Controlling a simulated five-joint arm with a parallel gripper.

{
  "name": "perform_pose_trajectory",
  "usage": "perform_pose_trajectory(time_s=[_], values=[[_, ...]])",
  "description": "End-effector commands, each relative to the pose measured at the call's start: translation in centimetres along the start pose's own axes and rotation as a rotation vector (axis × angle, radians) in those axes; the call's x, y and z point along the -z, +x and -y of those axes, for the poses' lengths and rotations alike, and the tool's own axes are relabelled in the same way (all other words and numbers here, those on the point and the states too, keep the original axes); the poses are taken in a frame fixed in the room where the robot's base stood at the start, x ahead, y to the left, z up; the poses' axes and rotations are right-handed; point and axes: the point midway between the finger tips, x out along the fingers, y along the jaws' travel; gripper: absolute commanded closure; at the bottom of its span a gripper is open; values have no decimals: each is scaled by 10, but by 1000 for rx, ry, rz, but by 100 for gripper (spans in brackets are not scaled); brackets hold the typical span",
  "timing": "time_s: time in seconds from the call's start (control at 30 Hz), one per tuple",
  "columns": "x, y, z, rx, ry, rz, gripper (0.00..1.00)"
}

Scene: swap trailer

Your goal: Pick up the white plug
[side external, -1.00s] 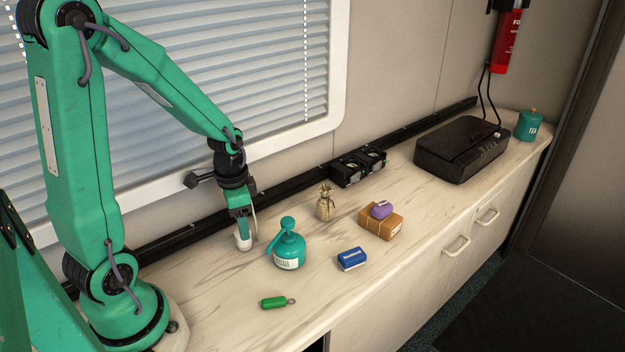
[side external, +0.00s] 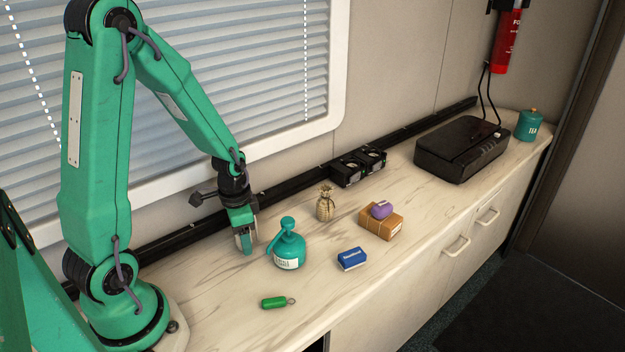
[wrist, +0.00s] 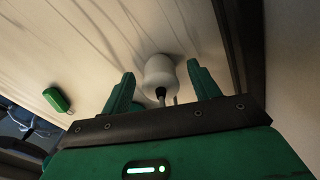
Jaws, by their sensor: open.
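The white plug (wrist: 159,73) is in the wrist view, rounded and pale, with a dark cord or prongs on the side toward my gripper. My gripper (wrist: 160,88) is open, with one green finger to each side of the plug. A gap shows between the plug and each finger. In the side external view my gripper (side external: 246,241) is low over the counter, left of the teal bottle. The plug is mostly hidden behind its fingers there, with only slivers of white showing.
The teal spray bottle (side external: 287,248) stands close to the right of my gripper. A pineapple ornament (side external: 325,204), a blue box (side external: 351,259) and a brown parcel (side external: 386,223) are farther right. A black rail (side external: 210,226) runs along the wall.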

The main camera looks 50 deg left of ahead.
Motion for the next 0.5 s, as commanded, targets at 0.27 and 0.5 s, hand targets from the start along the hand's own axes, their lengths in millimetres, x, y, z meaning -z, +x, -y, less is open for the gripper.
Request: perform_pose_trajectory(time_s=[0.27,0.5], values=[[0,0,0,0,0,0,51],[0,0,0,0,0,-1,87]])
